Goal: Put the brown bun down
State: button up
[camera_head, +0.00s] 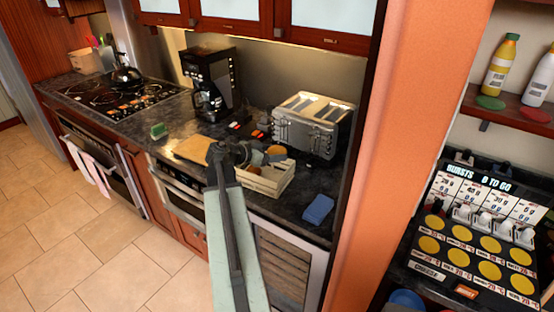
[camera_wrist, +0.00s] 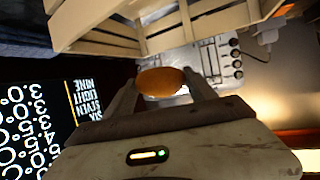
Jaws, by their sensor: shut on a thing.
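The brown bun (camera_wrist: 160,82) is held between the two fingers of my gripper (camera_wrist: 160,92) in the wrist view. In the head view my gripper (camera_head: 262,155) is over the counter at the pale wooden crate (camera_head: 262,186), and the bun (camera_head: 277,150) shows at its tip. The crate's slatted wall (camera_wrist: 95,25) fills the top of the wrist view, close to the bun. The bun appears above or at the crate's rim; I cannot tell its exact height. My arm hides part of the crate's left side.
A silver toaster (camera_head: 312,125) stands right behind the crate. A wooden board (camera_head: 192,148) lies to the left, and a blue sponge-like block (camera_head: 318,209) lies to the right. A black coffee maker (camera_head: 210,82) stands at the back. Bare dark counter (camera_head: 291,204) shows right of the crate.

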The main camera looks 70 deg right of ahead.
jog(key=shift+d, duration=0.65)
jog(key=f+b, duration=0.4)
jog(key=shift+s, duration=0.2)
jog(key=shift+w+a+r, duration=0.1)
jog(key=shift+w+r, duration=0.1)
jog(key=shift+w, duration=0.05)
jog(key=shift+f, duration=0.35)
jog(key=o, duration=1.1)
jog(key=shift+c, duration=0.2)
jog(key=shift+o, duration=0.2)
jog(key=shift+r, duration=0.15)
